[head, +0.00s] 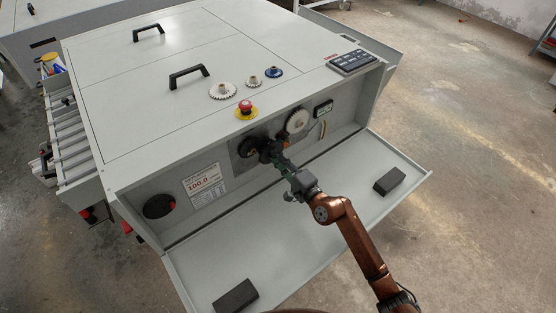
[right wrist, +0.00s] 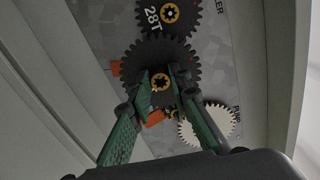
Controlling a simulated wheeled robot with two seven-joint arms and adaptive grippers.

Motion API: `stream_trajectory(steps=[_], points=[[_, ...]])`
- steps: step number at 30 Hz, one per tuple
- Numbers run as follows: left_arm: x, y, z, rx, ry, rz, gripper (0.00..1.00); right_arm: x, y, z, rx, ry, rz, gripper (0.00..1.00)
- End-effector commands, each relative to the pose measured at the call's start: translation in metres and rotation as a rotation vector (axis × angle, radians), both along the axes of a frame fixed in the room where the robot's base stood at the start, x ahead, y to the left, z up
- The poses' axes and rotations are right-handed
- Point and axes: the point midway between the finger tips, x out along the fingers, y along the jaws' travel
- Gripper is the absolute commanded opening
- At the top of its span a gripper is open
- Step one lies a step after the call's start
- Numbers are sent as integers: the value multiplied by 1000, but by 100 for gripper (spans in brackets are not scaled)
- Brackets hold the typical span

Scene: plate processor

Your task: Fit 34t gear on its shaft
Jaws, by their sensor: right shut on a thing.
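My right gripper (head: 277,160) reaches into the open front of the machine. In the right wrist view its green fingers (right wrist: 161,88) are shut on a large dark gear (right wrist: 158,52) with an orange hub, apparently the 34t gear; no number on it is readable. The held gear lies in front of the panel, overlapping the lower edge of a dark gear marked 28T (right wrist: 172,14). It also shows in the head view (head: 267,149), partly hidden by the gripper. I cannot tell whether it sits on a shaft; the shaft is hidden. My left gripper is not in view.
A white gear (right wrist: 208,126) is on the panel, by the word PUMP. On the machine top are a white gear (head: 222,91), a small gear (head: 254,82), a blue gear (head: 274,72) and a red button (head: 246,106). Dark blocks (head: 390,180) lie on the lowered front flap (head: 260,240).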

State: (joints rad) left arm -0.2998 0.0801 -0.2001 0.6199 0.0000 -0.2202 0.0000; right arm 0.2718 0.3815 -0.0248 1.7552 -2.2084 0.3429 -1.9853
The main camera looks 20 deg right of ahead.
Motion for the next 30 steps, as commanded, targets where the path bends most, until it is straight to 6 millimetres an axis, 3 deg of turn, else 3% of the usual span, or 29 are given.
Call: stream_trajectory(steps=[13, 14, 21, 30], points=[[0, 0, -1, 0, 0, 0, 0, 10, 4, 1, 1, -2, 0, 0], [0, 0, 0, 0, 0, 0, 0, 10, 4, 1, 0, -1, 0, 19], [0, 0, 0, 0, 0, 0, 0, 10, 4, 1, 0, -1, 0, 36], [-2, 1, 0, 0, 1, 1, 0, 9, 3, 0, 0, 1, 0, 38]])
